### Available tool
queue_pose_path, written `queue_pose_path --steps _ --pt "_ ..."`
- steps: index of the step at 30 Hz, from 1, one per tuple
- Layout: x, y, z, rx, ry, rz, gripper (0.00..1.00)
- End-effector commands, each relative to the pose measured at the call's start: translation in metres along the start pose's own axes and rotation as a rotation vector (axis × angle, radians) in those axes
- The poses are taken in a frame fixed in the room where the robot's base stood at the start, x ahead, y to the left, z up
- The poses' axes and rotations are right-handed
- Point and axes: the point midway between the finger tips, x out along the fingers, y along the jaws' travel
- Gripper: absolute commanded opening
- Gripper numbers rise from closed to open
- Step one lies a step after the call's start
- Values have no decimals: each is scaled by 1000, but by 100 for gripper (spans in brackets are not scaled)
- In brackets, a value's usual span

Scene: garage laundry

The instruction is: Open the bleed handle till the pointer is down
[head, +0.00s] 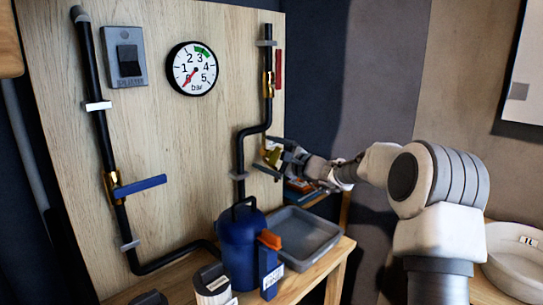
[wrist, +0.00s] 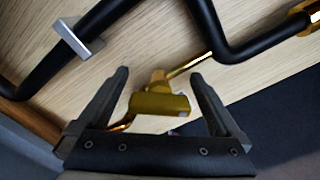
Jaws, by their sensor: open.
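The brass bleed valve with its yellow handle (wrist: 160,104) shows in the wrist view, between the two fingers of my gripper (wrist: 160,74). The fingers stand apart on either side of it, and I see no clear contact. In the head view my gripper (head: 270,158) is at the lower part of the right black pipe, and it partly hides the brass bleed valve. The round white gauge (head: 193,69) hangs on the wooden board. Its red pointer slants to the lower left, near the 0 mark.
A blue lever (head: 140,187) sits on the left pipe's brass valve, and a red lever (head: 278,69) stands upright at the upper right pipe. A grey tray (head: 309,247) and a blue canister (head: 238,250) stand on the bench below. A grey switch box (head: 125,57) is left of the gauge.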

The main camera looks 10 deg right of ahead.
Motion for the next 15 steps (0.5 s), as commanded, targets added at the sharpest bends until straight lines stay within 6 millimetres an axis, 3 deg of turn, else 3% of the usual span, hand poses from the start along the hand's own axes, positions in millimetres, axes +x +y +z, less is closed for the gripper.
queue_pose_path --steps 8,15 --pt "-31 -1 0 0 4 -1 100" --pt "-90 -2 0 0 5 -2 100"
